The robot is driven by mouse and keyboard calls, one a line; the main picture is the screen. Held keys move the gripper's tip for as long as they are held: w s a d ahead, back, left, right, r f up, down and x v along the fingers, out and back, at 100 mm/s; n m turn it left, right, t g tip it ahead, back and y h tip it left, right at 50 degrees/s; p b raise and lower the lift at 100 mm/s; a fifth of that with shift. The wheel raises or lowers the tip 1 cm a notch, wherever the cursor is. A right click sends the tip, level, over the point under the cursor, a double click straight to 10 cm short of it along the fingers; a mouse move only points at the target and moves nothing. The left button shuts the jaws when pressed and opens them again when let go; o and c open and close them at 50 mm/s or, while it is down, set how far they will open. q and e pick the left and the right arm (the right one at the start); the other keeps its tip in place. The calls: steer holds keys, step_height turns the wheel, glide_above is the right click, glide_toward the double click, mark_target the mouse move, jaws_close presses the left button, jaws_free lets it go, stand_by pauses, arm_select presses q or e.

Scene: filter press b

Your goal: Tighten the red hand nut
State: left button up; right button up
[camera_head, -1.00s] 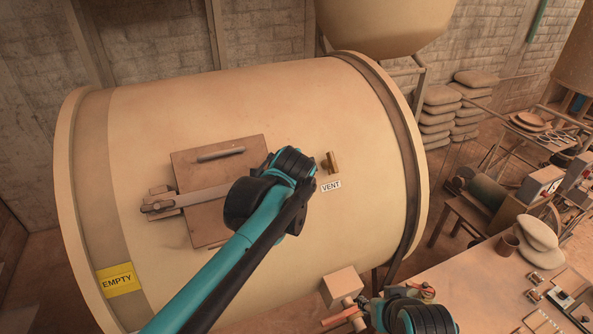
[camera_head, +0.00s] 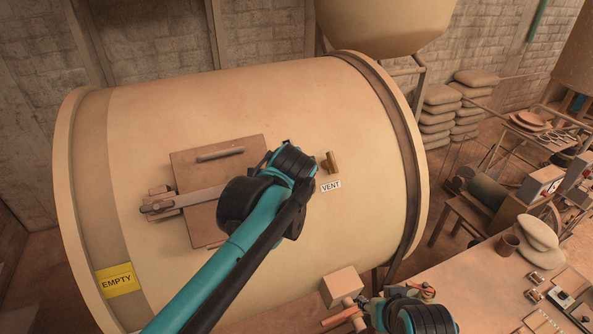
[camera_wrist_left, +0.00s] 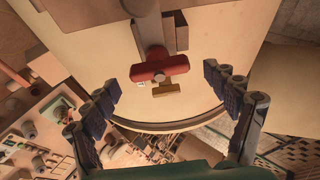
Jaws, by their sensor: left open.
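The red hand nut (camera_wrist_left: 160,66) shows in the left wrist view as a red cross bar with a round centre, at the end of a strap bar (camera_wrist_left: 150,32). My left gripper (camera_wrist_left: 162,82) is open and empty, its blue-padded fingers wide apart on either side of the nut and not touching it. In the head view my left wrist hides the nut and the fingers. There the strap (camera_head: 190,201) crosses the square hatch (camera_head: 190,163) on the big drum. My right arm's end (camera_head: 405,312) shows low in the head view; its fingers cannot be made out.
The beige drum (camera_head: 130,130) fills the middle, with a brass vent handle (camera_head: 331,162) right of my left wrist. A workbench (camera_head: 470,280) and stacked sacks (camera_head: 437,115) are at the right.

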arm_select(q)
steer(key=v, duration=0.9)
steer(key=shift+s+r, duration=0.2)
steer(key=shift+s, duration=0.1)
steer(key=s+a+f+n+g+b, duration=0.1)
steer(key=s+a+f+n+b, duration=0.4)
steer(key=f+b, duration=0.6)
steer(key=s+a+f+n+g+b, duration=0.1)
steer(key=s+a+f+n+b, duration=0.3)
steer(key=f+b, duration=0.7)
steer(key=s+a+f+n+g+b, duration=0.1)
steer(key=s+a+f+n+b, duration=0.4)
steer(key=f, duration=3)
steer(key=s+a+b, duration=0.3)
steer(key=b, duration=0.3)
steer(key=shift+s+a+n+y+b, duration=0.2)
steer(key=shift+a+n+y+b, duration=0.1)
steer(key=shift+b, duration=0.1)
